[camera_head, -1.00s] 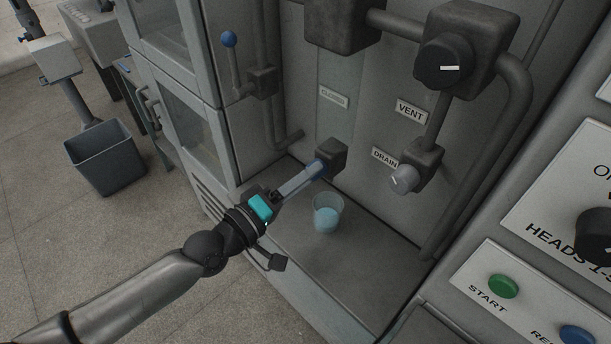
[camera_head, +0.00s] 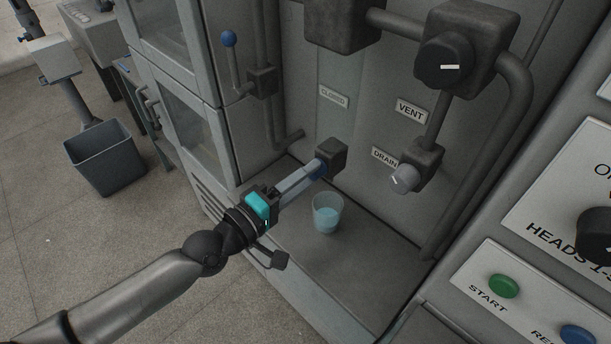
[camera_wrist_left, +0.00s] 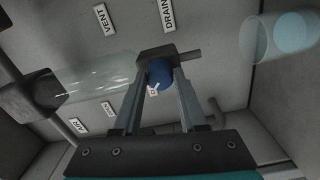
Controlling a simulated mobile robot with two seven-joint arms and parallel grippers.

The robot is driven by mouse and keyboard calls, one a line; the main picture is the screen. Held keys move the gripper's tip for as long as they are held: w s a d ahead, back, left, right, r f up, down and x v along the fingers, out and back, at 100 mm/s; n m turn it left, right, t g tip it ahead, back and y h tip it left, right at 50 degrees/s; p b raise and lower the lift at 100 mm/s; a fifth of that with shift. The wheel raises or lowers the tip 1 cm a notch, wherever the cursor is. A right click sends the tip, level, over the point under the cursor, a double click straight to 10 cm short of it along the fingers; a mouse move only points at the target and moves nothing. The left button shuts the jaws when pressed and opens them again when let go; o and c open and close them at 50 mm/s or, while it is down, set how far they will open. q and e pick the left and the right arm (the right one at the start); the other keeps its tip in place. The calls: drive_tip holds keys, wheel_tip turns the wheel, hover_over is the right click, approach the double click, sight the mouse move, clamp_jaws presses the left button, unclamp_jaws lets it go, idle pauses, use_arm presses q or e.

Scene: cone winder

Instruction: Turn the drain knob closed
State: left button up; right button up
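The blue drain knob (camera_head: 320,169) is on the front of a dark block (camera_head: 333,153) at the foot of a clear bowl, beside the DRAIN label (camera_head: 385,157). My left gripper (camera_head: 316,170) reaches in from the lower left, with its fingertips at the knob. In the left wrist view the two fingers (camera_wrist_left: 164,78) close in on both sides of the blue knob (camera_wrist_left: 159,75), which bears a white mark. The fingers hide part of the knob in the head view. My right gripper is not in view.
A cup of bluish liquid (camera_head: 327,214) stands on the shelf just below and right of the knob. A grey knob (camera_head: 404,179) and a black knob (camera_head: 442,66) are on the pipes at right. A blue-ended lever (camera_head: 229,40) is at upper left.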

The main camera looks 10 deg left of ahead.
use_arm(q)
drive_tip(key=o, duration=0.4)
drive_tip(key=v, duration=1.5)
drive_tip(key=shift+b, duration=0.3)
drive_tip(key=shift+s+a, duration=0.1)
